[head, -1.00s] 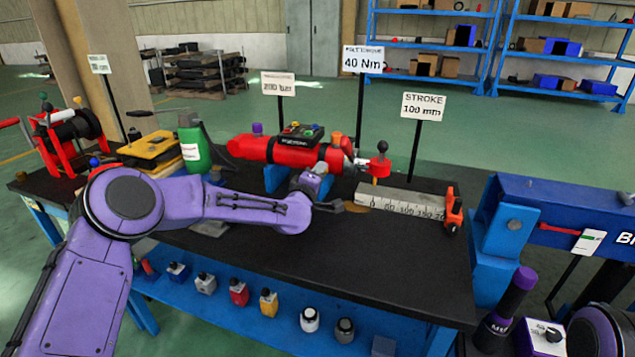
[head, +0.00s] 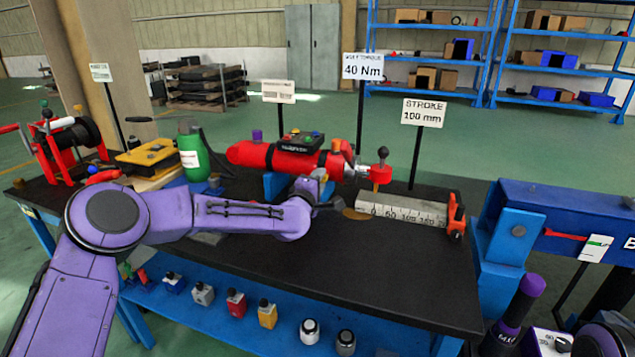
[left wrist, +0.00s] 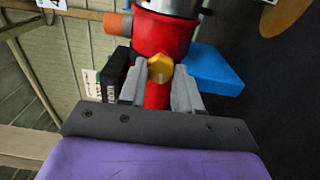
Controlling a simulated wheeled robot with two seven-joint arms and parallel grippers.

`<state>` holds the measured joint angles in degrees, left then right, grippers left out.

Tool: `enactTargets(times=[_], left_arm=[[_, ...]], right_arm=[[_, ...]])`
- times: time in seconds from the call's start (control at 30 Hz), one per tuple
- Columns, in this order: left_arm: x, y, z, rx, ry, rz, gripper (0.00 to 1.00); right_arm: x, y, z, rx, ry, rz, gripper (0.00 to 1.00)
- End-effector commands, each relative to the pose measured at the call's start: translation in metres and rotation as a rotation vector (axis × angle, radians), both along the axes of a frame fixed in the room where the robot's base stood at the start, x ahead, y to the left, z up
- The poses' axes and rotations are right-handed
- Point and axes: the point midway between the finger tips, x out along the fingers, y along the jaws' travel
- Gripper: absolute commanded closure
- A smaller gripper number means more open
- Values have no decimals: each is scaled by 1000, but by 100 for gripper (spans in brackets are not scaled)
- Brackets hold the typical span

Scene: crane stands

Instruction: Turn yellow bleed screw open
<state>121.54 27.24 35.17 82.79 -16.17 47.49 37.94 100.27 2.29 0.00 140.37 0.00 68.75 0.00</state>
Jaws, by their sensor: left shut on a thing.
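The yellow bleed screw (left wrist: 160,68) sits on the red cylinder (left wrist: 163,35) and shows in the left wrist view. My left gripper (left wrist: 160,80) is shut on it, one grey finger on each side. In the head view, the red cylinder (head: 290,158) lies across blue supports on the black bench. My left gripper (head: 319,174) reaches up to its front right part there, and the screw is hidden by the hand. My right gripper is not in view.
A black box with coloured buttons (head: 302,142) sits on the cylinder. A green bottle (head: 190,150) and yellow case (head: 150,154) are left. The front bench top (head: 370,265) is clear.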

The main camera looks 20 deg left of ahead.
Motion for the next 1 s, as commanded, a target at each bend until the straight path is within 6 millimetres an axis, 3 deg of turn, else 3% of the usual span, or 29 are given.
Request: enactTargets(times=[0.03, 0.07, 0.13, 0.4, 0.53, 0.8, 1.0], left_arm=[[0, 1, -2, 0, 4, 2, 98], [0, 1, -2, 0, 4, 2, 64], [0, 1, -2, 1, 3, 1, 42], [0, -1, -1, 1, 2, -1, 42], [-10, 0, -1, 2, 1, -2, 42], [-70, 2, -1, -1, 1, -1, 42], [-101, 3, -1, 0, 2, -1, 42]], right_arm=[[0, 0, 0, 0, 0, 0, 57], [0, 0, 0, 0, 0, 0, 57], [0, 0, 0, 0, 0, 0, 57], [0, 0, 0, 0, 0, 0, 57], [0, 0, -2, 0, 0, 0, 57], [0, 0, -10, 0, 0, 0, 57], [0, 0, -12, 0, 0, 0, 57]])
